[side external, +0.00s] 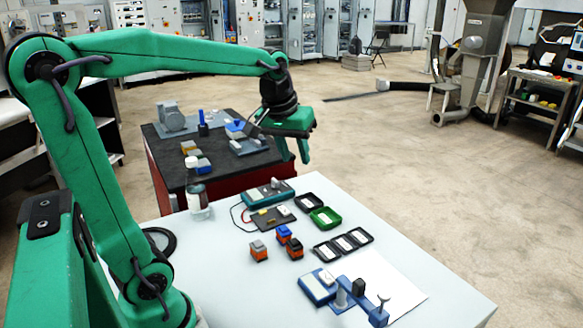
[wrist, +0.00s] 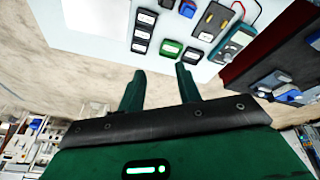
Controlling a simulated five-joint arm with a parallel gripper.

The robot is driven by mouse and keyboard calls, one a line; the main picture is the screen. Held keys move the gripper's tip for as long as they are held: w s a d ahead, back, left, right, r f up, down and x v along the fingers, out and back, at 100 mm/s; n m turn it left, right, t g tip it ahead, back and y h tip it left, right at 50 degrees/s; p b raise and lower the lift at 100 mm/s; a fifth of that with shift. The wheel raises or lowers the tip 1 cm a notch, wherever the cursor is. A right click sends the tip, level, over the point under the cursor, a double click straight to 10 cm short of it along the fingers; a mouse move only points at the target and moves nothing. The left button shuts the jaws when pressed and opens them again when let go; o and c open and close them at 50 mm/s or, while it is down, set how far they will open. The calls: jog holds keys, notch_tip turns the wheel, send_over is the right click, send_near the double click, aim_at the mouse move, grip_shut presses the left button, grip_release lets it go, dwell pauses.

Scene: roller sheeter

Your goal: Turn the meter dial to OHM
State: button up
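The meter (side external: 268,193) is a teal box with a grey face, lying near the far edge of the white table. It also shows in the wrist view (wrist: 235,45), at the upper right. A small pale knob (side external: 274,184) shows on its face; its setting is too small to read. My gripper (side external: 293,157) is raised above and beyond the meter, pointing down, apart from it. In the wrist view its two fingers (wrist: 160,72) are spread with nothing between them.
Near the meter are a dark board (side external: 272,219) with wires, a green tray (side external: 325,217), a black tray (side external: 309,202) and orange blocks (side external: 258,251). A clear bottle (side external: 196,193) stands at the table's left. A red-sided bench (side external: 178,196) with parts is behind.

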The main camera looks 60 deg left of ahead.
jog(key=w+a+f+n+g, duration=0.1)
jog(key=w+a+f+n, duration=0.15)
jog(key=w+a, duration=0.4)
jog(key=n+g, duration=0.2)
jog(key=n, duration=0.7)
send_over(276, 180)
jog(key=shift+h, duration=0.4)
notch_tip(276, 180, down, 14)
jog(key=shift+s+r, duration=0.1)
jog(key=shift+f, duration=3.9)
grip_shut()
